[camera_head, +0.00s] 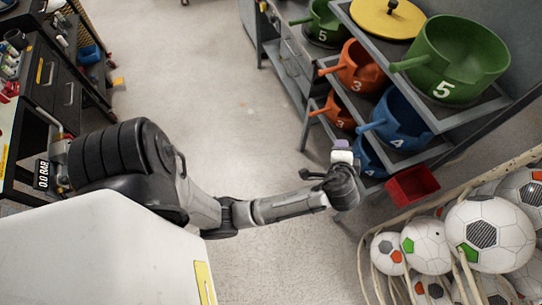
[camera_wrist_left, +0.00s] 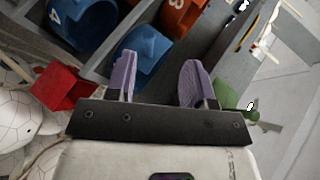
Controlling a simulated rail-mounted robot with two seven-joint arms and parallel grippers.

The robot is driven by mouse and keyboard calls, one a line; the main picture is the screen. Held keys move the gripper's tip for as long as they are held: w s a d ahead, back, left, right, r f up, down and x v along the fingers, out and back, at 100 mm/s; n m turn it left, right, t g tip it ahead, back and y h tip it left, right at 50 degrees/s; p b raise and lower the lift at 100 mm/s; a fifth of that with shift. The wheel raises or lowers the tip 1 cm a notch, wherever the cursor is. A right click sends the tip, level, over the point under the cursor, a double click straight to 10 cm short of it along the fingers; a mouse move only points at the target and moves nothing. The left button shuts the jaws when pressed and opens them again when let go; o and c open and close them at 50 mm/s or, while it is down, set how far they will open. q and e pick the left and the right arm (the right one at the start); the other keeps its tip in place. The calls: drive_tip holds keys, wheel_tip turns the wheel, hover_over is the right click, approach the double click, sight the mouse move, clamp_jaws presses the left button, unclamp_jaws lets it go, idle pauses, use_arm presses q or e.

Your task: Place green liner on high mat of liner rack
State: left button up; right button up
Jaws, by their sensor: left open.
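A green liner (camera_head: 470,55) marked 5, with a handle pointing left, sits on a dark mat (camera_head: 480,105) on the top shelf of the grey liner rack (camera_head: 455,118). A second green liner (camera_head: 323,22), also marked 5, sits at the back left of the rack. My left gripper (camera_head: 341,146) is in front of the rack's lower shelves, beside the blue liners, apart from both green liners. In the left wrist view, its two purple-padded fingers (camera_wrist_left: 157,80) are spread with nothing between them. A green part (camera_wrist_left: 235,116) shows right of them, partly hidden.
Orange liners (camera_head: 357,66) marked 3 and blue liners (camera_head: 400,120) marked 4 fill lower shelves. A yellow lid (camera_head: 385,17) lies on top. A red bin (camera_head: 411,185) and a basket of soccer balls (camera_head: 490,234) stand at right. The floor (camera_head: 240,100) is clear.

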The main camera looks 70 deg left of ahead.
use_arm(q)
drive_tip(key=s+d+f+g+h, duration=0.1)
drive_tip(key=s+d+f+h, duration=0.1)
drive_tip(key=s, duration=0.6)
drive_tip(key=s+d+f+n+g+h, duration=0.1)
drive_tip(key=s+d+f+h, duration=0.1)
drive_tip(key=s+h, duration=0.3)
drive_tip(key=s+d+f+g+h, duration=0.1)
drive_tip(key=s+d+f+h, duration=0.2)
drive_tip(key=s, duration=0.8)
drive_tip(key=shift+d+n, duration=0.4)
drive_tip(key=shift+d, duration=0.05)
